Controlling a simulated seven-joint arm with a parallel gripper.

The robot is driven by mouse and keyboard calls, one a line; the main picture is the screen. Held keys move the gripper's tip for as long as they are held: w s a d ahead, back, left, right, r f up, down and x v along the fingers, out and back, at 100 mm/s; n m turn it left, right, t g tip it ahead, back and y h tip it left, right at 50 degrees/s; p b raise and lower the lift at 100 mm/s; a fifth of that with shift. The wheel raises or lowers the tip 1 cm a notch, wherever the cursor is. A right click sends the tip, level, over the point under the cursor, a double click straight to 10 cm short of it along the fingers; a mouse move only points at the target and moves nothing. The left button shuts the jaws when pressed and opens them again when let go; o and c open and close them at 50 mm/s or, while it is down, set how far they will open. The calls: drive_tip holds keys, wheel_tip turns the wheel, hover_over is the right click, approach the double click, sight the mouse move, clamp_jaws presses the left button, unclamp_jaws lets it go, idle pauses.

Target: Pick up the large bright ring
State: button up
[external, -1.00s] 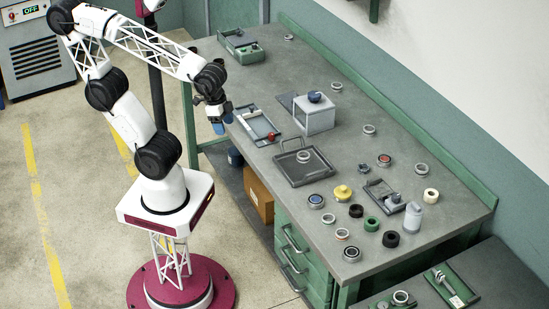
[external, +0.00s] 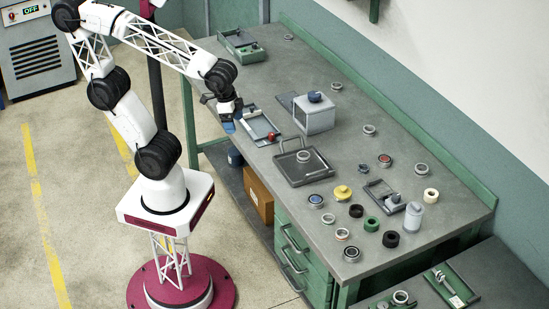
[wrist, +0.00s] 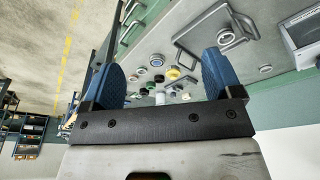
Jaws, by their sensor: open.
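Several rings lie on the grey bench, and I cannot tell for sure which one is the large bright ring. A pale metallic ring (external: 304,157) lies on a dark tray with a handle (external: 290,179); this ring also shows in the wrist view (wrist: 226,37). Other silvery rings lie at the front of the bench (external: 351,254), at the right (external: 421,169) and farther back (external: 369,130). My gripper (external: 228,124) is above the bench's left edge, well away from these rings. In the wrist view its blue fingers (wrist: 165,78) are wide apart with nothing held between them.
A grey box with a blue object on top (external: 315,116) stands right of my gripper. A shallow tray with a red knob (external: 260,127) is close by. Dark, green and yellow round parts crowd the bench's front. A grey cylinder (external: 413,217) stands there.

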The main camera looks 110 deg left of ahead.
drive_tip(key=w+a+f+n+g, duration=0.1)
drive_tip(key=w+a+n, duration=0.5)
drive_tip(key=w+a, duration=0.6)
drive_tip(key=w+a+n, duration=0.6)
drive_tip(key=w+a, duration=0.1)
drive_tip(key=w, duration=0.9)
drive_tip(key=w+a+f+n, duration=0.3)
drive_tip(key=w+a+f, duration=0.1)
drive_tip(key=a, duration=0.5)
drive_tip(key=w+a+f+n+g, duration=0.1)
drive_tip(key=w+a+f+n, duration=0.2)
drive_tip(key=a, duration=0.6)
drive_tip(key=w+a+f+n, duration=0.3)
drive_tip(key=w+a+f, duration=0.3)
drive_tip(key=a+f, duration=0.2)
drive_tip(key=shift+w+a+f+n+g, duration=0.3)
drive_tip(key=shift+a+n, duration=0.1)
drive_tip(key=shift+a, duration=0.35)
drive_tip(key=shift+f, duration=1.25)
drive_tip(key=shift+d+f, duration=0.1)
